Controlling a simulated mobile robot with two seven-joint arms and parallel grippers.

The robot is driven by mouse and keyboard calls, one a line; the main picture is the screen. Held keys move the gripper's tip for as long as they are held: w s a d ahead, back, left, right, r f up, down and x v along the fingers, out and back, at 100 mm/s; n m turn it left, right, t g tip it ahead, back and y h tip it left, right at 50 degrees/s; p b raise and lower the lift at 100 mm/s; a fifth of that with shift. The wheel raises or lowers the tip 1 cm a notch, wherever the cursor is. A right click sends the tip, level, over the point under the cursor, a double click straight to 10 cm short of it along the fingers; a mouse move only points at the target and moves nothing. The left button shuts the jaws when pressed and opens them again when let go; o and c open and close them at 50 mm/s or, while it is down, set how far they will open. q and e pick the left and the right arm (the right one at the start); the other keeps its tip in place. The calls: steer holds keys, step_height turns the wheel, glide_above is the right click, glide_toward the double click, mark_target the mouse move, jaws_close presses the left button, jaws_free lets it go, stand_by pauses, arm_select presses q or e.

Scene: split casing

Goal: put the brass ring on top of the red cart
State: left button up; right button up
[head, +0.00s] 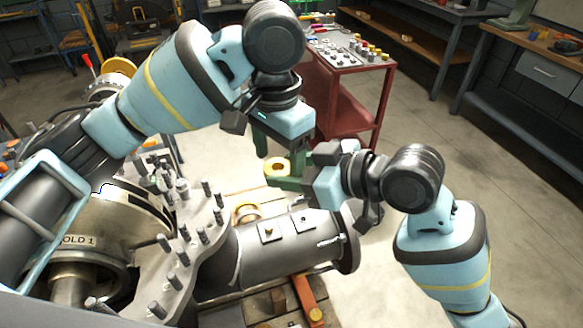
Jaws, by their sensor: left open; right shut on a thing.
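The brass ring (277,165) is in the middle of the head view, held in the air above the grey casing. My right gripper (284,175), with green fingers, comes in from the right and is shut on the ring. My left gripper (279,150) points down just above and behind the ring. Its green fingers are apart and hold nothing; whether they touch the ring is not clear. The red cart (345,118) stands farther back, beyond both grippers. Part of it is hidden behind my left arm.
The cart's top holds several small parts (350,50), with bare patches between them. The split casing (290,248) with upright studs fills the near left. A second brass-coloured round part (246,213) lies low beside it. Workbenches line the back; the floor right of the cart is clear.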

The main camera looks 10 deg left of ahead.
arm_select(q)
step_height(320, 180, up, 9)
steer(key=shift+f, duration=0.15)
arm_select(e)
steer(key=shift+d, duration=0.1)
